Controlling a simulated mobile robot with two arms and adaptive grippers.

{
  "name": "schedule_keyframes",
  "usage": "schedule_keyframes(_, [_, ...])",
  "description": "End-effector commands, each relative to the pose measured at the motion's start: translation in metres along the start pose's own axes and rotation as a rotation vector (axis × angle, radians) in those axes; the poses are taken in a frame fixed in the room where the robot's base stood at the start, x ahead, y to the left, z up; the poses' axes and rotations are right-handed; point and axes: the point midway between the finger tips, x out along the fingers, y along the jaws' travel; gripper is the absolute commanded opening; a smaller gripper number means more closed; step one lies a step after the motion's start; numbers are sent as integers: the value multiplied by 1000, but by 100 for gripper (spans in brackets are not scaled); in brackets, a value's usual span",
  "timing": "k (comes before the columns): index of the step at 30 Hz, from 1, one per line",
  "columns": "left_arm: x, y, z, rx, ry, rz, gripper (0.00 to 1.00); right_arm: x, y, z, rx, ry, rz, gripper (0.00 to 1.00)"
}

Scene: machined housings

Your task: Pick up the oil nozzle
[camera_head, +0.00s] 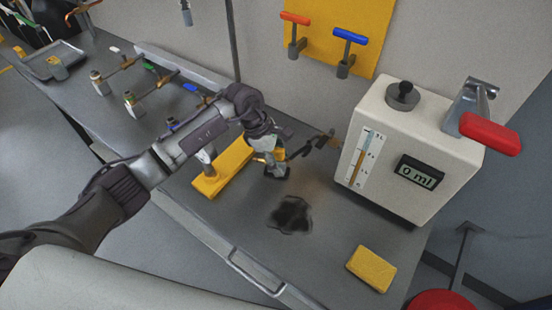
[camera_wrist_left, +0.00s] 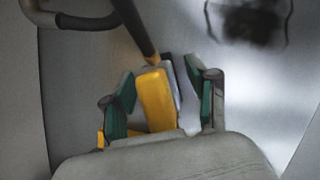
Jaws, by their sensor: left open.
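The oil nozzle appears to be the yellow, block-like part with a dark tube (camera_wrist_left: 156,98) in the left wrist view. It lies between the green-padded fingers of my left gripper (camera_wrist_left: 160,80), which is open, with a gap at both sides. In the head view my left gripper (camera_head: 272,165) is low over the bench, beside a yellow stand (camera_head: 212,183). A dark hose (camera_head: 303,150) runs from there toward the white oil dispenser (camera_head: 405,150). The gripper largely hides the nozzle in the head view. My right gripper is not in view.
A dark oil stain (camera_head: 290,214) and a yellow sponge-like block (camera_head: 371,269) lie on the grey bench. The dispenser reads 0 ml and has a red lever (camera_head: 490,134). Red and blue handles hang on a yellow wall panel (camera_head: 325,22). Several small fixtures stand farther left.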

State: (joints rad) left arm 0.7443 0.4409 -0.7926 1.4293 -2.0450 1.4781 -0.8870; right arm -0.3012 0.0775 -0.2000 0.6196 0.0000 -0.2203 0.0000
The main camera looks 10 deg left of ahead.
Motion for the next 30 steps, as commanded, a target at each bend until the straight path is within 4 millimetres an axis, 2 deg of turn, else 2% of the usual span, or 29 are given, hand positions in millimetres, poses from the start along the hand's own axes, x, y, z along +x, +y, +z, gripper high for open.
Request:
schedule_keyframes(8, [5, 0, 0, 0, 0, 0, 58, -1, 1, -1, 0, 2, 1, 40])
schedule_keyframes(19, [5, 0, 0, 0, 0, 0, 0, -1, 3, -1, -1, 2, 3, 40])
schedule_keyframes(30, [3, 1, 1, 1, -1, 2, 0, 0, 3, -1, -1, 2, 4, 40])
